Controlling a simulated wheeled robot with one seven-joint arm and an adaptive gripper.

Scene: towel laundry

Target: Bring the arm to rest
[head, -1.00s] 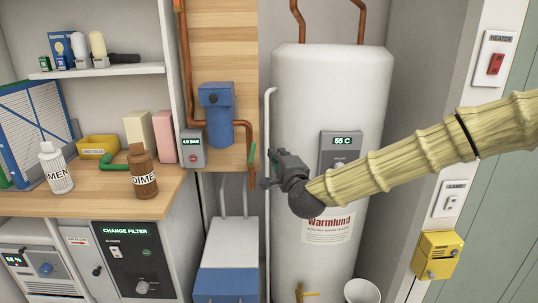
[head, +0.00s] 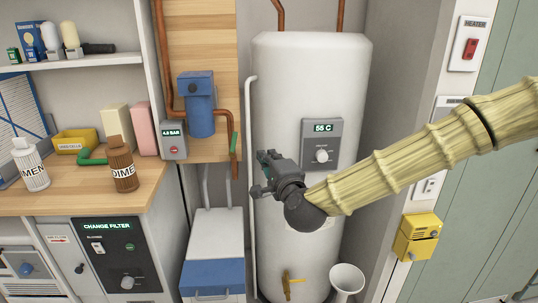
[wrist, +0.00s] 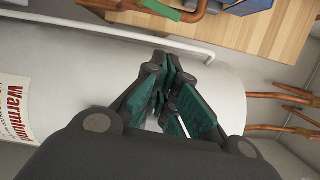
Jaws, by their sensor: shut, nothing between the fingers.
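My gripper (head: 264,174) is in front of the left side of the white water heater (head: 300,80) in the head view, its fingers pointing left. It holds nothing. In the wrist view the dark fingers with green pads (wrist: 168,95) are drawn together, with the white tank behind them. My arm comes in from the right and covers part of the tank and most of its label. The label shows in part in the wrist view (wrist: 14,108).
A control box (head: 322,143) on the tank reads 55 C. A white pipe (head: 250,120) runs beside the tank. A wooden counter (head: 75,195) with bottles is left. A yellow box (head: 417,237) is right.

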